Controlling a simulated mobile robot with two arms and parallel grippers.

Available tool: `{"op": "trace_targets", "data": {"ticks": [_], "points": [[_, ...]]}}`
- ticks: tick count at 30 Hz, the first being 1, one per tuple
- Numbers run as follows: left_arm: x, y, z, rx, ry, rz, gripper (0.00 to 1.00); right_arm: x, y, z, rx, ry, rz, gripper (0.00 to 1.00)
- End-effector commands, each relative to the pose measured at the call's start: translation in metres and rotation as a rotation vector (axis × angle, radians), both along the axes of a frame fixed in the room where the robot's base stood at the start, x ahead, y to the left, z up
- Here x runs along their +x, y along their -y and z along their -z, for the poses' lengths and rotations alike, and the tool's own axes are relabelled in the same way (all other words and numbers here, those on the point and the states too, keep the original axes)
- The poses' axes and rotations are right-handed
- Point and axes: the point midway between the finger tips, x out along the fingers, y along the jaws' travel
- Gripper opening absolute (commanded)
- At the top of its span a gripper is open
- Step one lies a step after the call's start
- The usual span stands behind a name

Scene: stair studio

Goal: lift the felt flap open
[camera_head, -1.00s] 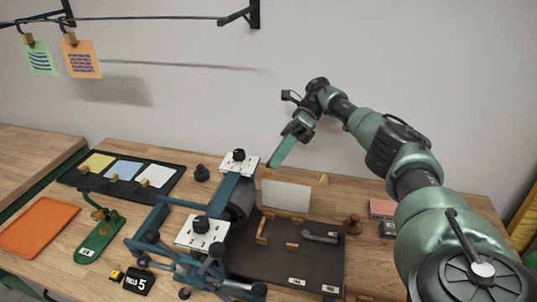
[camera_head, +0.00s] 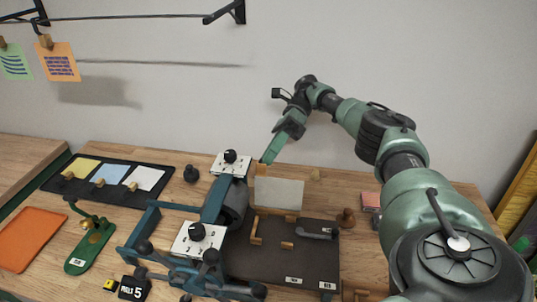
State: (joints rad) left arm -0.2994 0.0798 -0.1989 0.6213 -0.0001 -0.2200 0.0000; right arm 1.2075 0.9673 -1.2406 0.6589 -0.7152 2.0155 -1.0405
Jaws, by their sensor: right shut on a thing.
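A pale panel (camera_head: 279,194), which looks like the felt flap, stands raised at the back of the press's dark bed (camera_head: 265,262). A tan strip (camera_head: 261,172) rises at its left edge. My right gripper (camera_head: 265,160) reaches in from the right, fingers pointing down and left, with the tips at the top of this strip. It is shut on the flap's tan edge, though the contact is small and partly hidden. The blue press (camera_head: 143,231) has a grey roller (camera_head: 234,203) left of the panel. My left gripper is out of view.
Left are a black tray (camera_head: 60,187) with coloured sheets, an orange mat (camera_head: 28,238) and a green stand (camera_head: 88,250). A wooden knob (camera_head: 346,218) and a pink block (camera_head: 371,200) sit right of the panel. Small wooden pieces (camera_head: 287,245) lie on the bed.

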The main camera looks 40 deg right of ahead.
Motion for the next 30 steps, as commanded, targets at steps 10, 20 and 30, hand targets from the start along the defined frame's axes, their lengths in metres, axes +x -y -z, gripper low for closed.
{"op": "trace_targets", "data": {"ticks": [10,20,30], "points": [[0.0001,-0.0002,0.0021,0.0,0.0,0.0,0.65,-0.0042,0.0006,0.0187,-0.032,-0.029,-0.003,0.0],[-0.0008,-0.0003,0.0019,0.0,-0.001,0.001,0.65,-0.0043,0.0009,0.018,-0.032,-0.029,-0.002,0.42],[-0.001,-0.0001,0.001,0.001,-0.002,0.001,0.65,-0.0044,0.0017,0.0162,-0.032,-0.028,-0.001,0.42]]}}
